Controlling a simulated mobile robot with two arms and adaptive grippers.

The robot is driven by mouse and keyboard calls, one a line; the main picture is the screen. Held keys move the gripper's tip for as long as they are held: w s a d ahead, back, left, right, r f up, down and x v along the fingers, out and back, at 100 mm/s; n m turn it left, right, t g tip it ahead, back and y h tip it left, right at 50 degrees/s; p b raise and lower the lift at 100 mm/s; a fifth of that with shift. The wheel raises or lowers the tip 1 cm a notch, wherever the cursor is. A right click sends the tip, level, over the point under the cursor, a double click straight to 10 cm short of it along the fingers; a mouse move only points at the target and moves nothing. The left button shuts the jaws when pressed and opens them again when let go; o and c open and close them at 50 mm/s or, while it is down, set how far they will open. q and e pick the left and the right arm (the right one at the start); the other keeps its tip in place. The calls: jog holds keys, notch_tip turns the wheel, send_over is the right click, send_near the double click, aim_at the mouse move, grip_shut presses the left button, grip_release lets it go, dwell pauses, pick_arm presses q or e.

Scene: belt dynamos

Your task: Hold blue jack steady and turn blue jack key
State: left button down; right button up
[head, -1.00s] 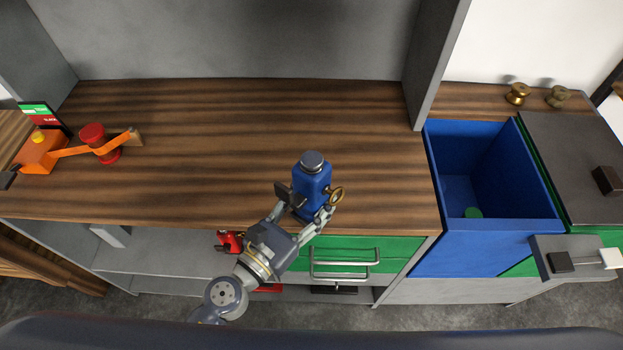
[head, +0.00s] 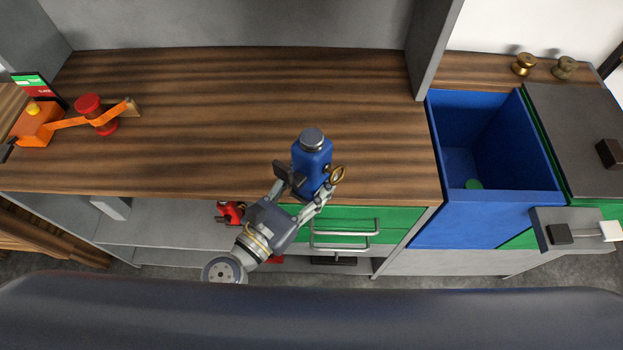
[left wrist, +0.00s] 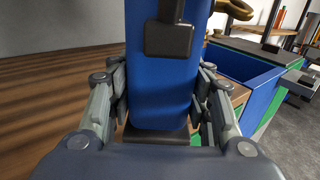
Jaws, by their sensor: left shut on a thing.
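The blue jack (head: 313,165) stands upright near the front edge of the wooden worktop, with a grey cap on top. Its brass key (head: 337,174) sticks out on its right side, and part of a brass ring shows in the left wrist view (left wrist: 234,9). My left gripper (head: 301,187) is shut on the jack's body from the front, with a finger on each side. In the left wrist view the jack (left wrist: 160,85) fills the middle between the fingers. A dark block is on its near face. My right gripper is not in view.
An open blue bin (head: 492,218) with a green piece inside is right of the worktop. An orange device (head: 36,127) with a red spool (head: 91,106) stands at the left. A red object (head: 230,212) sits below the edge. The worktop (head: 210,120) behind the jack is clear.

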pick_arm(q)
jog(key=shift+w+f, duration=0.15)
jog(key=shift+w, duration=1)
jog(key=shift+w+f, duration=0.1)
jog(key=shift+w, duration=1)
jog(key=shift+w+a+f, duration=0.1)
jog(key=shift+w+f, duration=0.1)
jog(key=shift+w, duration=0.5)
jog(key=shift+w+f, duration=0.15)
jog(key=shift+w, duration=0.5)
jog(key=shift+w+a+f+b, duration=0.1)
jog(key=shift+w+f+b, duration=0.15)
jog(key=shift+w, duration=1.05)
jog(key=shift+w+d+f+b, duration=0.1)
jog(key=shift+w+f+b, duration=0.2)
jog(key=shift+w, duration=1.05)
jog(key=shift+w+a+f+b, duration=0.1)
jog(key=shift+w+f, duration=0.25)
jog(key=shift+w, duration=0.95)
jog(key=shift+s+f+b, duration=0.1)
jog(key=shift+f+b, duration=0.5)
jog(key=shift+b, duration=0.05)
